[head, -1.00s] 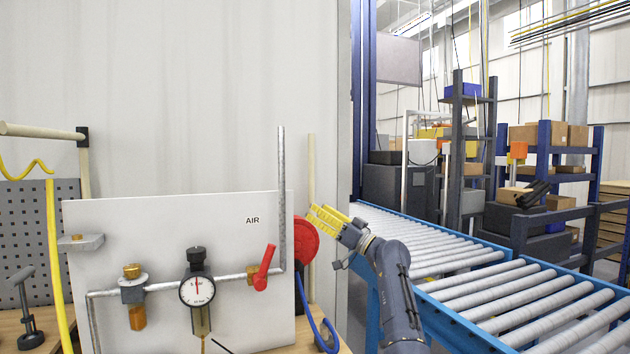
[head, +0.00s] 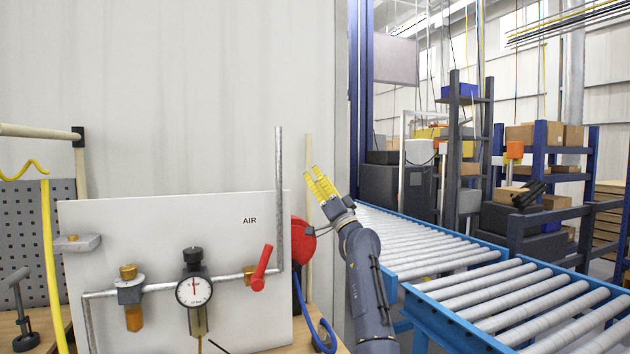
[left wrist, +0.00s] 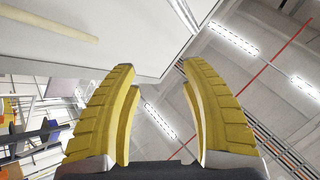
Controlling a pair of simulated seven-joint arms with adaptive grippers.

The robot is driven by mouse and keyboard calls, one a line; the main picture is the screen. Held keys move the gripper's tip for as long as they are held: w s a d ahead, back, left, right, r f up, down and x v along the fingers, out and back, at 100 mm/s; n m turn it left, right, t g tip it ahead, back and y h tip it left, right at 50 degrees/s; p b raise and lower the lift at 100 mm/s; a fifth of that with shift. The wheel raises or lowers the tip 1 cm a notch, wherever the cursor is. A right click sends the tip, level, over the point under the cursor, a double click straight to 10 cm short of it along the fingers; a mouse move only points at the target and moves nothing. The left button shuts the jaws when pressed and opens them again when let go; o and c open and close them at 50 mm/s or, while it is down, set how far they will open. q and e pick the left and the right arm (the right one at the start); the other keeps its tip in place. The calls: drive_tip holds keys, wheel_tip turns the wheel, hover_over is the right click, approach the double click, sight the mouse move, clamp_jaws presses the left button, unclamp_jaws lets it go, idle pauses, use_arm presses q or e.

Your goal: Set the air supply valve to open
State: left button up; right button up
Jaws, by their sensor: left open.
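The air supply valve has a red lever handle (head: 262,267). It sits on the right part of the horizontal grey pipe, on a white panel (head: 160,222) marked AIR. The lever stands steeply, its top leaning a little right, across the pipe. My left gripper (head: 314,178) has yellow fingers and is up and to the right of the lever, beyond the panel's right edge. It is open, with its fingers pointing up and touching nothing. In the left wrist view its fingers (left wrist: 160,68) are wide apart with nothing between them. The valve does not show there. My right gripper is not in view.
A round gauge (head: 194,290) and a brass fitting (head: 131,290) share the pipe. A vertical pipe (head: 280,200) rises right of the lever. A red reel (head: 302,241) with a blue hose (head: 318,325) is beside the panel. A roller conveyor (head: 530,300) fills the right.

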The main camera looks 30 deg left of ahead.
sight(256, 280)
use_arm(q)
drive_tip(key=shift+c, duration=0.3)
